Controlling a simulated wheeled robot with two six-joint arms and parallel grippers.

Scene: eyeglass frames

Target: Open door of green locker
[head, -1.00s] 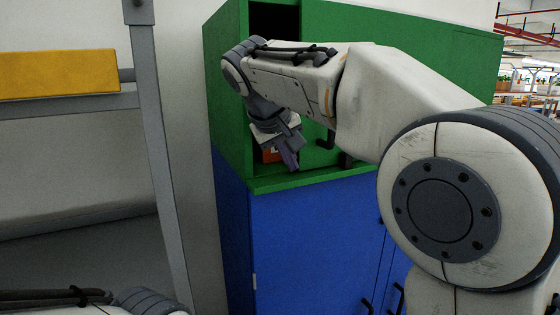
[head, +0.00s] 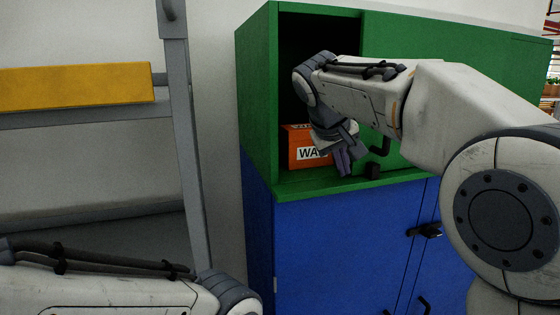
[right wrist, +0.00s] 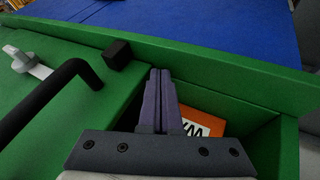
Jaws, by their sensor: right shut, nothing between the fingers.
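The green locker (head: 258,95) stands on a blue cabinet. Its sliding green door (head: 450,60) is partly open, with a dark gap at the locker's left end. The door's black handle (head: 380,143) also shows in the right wrist view (right wrist: 50,98). My right gripper (head: 345,165) is shut and empty, with its purple fingers in the gap beside the door's left edge. In the right wrist view the fingers (right wrist: 158,75) point towards the front ledge. Whether they touch the door edge I cannot tell. My forearm hides part of the door. My left gripper is out of view.
An orange box (head: 300,155) with lettering sits inside the locker behind my fingers. A small black block (head: 373,171) is on the front ledge below the handle. The blue cabinet (head: 340,240) has black handles. A grey frame with a yellow beam (head: 75,82) stands at left.

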